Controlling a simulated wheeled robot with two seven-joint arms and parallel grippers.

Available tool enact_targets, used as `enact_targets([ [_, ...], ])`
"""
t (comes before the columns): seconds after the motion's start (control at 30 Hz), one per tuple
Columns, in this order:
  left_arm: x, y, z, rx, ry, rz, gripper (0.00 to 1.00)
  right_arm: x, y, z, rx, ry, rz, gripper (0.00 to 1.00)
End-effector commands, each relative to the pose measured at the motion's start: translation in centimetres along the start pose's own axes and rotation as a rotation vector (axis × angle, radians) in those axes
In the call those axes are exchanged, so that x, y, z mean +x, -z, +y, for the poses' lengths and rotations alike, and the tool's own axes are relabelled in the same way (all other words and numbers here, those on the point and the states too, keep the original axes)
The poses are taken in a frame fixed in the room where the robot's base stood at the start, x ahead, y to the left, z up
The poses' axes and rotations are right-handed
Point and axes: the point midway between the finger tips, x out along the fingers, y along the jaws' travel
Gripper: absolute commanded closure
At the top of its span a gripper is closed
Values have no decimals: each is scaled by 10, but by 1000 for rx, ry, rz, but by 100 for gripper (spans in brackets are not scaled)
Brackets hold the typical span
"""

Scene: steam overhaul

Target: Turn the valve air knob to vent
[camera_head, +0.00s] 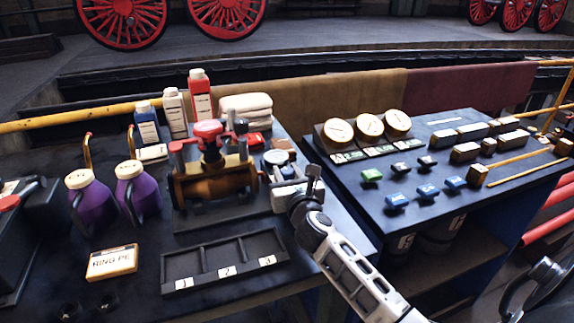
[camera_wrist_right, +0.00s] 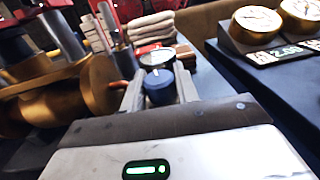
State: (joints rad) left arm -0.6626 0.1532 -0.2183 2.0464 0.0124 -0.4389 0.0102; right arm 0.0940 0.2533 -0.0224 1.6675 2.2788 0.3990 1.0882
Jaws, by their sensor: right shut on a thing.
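A brass-bodied valve (camera_head: 215,185) with red caps is mounted on the dark bench in the head view; its brass side also shows at the left of the right wrist view (camera_wrist_right: 98,85). My right gripper (camera_wrist_right: 159,88) is at the valve's right side, its grey fingers on either side of a dark blue knob (camera_wrist_right: 158,88). It is shut on this knob. A small round gauge-like disc (camera_wrist_right: 157,57) sits just behind the knob. In the head view my right gripper (camera_head: 284,186) largely hides the knob, and I cannot read its setting. My left gripper is not in view.
Two purple jugs (camera_head: 92,198), bottles (camera_head: 200,97) and folded cloths (camera_head: 246,106) crowd the left bench. A numbered empty tray (camera_head: 224,262) lies in front of the valve. The right bench holds gauges (camera_head: 369,126) and coloured blocks (camera_head: 428,191).

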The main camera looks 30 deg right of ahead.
Motion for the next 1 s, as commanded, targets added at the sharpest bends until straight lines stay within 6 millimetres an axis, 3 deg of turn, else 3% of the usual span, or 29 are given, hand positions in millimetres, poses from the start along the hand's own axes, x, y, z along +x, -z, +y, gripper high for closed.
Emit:
enact_targets([
  [0.1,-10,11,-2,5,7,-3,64,-1,-4,-2,-8,-103,8,92],
  [0.3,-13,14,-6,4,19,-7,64,0,-1,-2,-6,-293,8,92],
  [0.7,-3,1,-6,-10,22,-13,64,0,5,-2,-2,-642,5,92],
  [1.0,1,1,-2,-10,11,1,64,0,5,-1,-1,-807,4,92],
])
